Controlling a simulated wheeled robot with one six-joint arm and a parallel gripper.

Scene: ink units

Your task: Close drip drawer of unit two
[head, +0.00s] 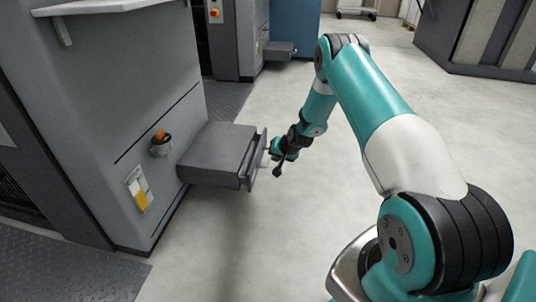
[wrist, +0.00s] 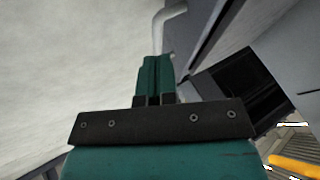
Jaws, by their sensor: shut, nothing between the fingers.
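A grey drip drawer (head: 217,152) sticks out from the side of the near grey ink unit (head: 90,110). Its front panel (head: 257,160) faces right, toward my arm. My gripper (head: 270,154) is at the outer side of that panel, low over the floor. In the wrist view my gripper (wrist: 153,72) has its teal fingers together and empty. A pale bent handle (wrist: 160,30) lies just beyond the fingertips, beside the grey drawer front (wrist: 205,28). I cannot tell whether the fingers touch the handle or panel.
An orange-topped knob (head: 160,143) and a yellow-and-white label (head: 139,189) are on the unit's side, left of the drawer. Another unit (head: 235,35) with a small drawer (head: 279,50) stands behind. Open pale floor (head: 300,220) lies right of the drawer.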

